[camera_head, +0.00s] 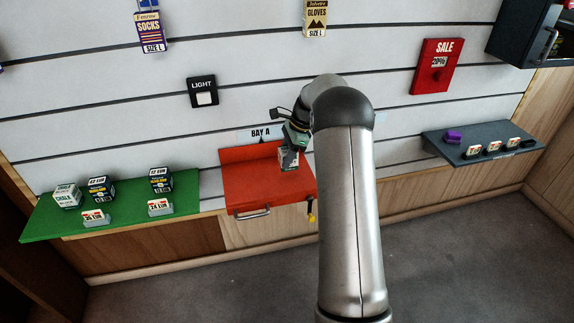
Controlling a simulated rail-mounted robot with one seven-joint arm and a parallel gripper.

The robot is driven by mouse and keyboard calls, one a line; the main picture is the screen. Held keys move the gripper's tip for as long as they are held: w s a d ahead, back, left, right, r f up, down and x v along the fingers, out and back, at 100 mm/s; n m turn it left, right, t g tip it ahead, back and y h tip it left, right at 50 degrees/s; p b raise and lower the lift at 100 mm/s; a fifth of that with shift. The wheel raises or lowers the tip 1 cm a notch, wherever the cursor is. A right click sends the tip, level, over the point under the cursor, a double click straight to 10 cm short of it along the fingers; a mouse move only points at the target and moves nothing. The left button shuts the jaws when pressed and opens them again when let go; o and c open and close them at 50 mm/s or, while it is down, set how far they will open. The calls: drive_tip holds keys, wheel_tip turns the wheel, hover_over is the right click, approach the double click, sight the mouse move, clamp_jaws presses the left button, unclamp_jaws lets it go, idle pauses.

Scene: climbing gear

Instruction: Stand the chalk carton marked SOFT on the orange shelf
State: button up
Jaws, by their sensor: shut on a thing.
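The orange shelf (250,184) juts from the slatted wall under the BAY A sign. My gripper (292,146) points down over the right part of this shelf. It is shut on a small pale carton (288,160) with a dark top part. The carton looks upright. I cannot read its marking, and I cannot tell whether its base touches the shelf.
The green shelf (125,222) also holds two dark boxes (101,189) (161,180) and price tags. A grey shelf (440,148) at the right holds a purple item (453,136) and several tags. A LIGHT switch (203,92) is on the wall. The orange shelf's left part is bare.

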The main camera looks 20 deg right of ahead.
drive_tip(key=shift+w+d+f, duration=0.15)
drive_tip(key=shift+f, duration=0.05)
drive_tip(key=f, duration=0.3)
drive_tip(key=shift+w+d+f+b, duration=0.15)
drive_tip(key=shift+d+f+b, duration=0.1)
drive_tip(key=shift+f+b, duration=0.1)
drive_tip(key=o, duration=1)
drive_tip(key=shift+f, duration=0.1)
drive_tip(key=shift+o, duration=0.2)
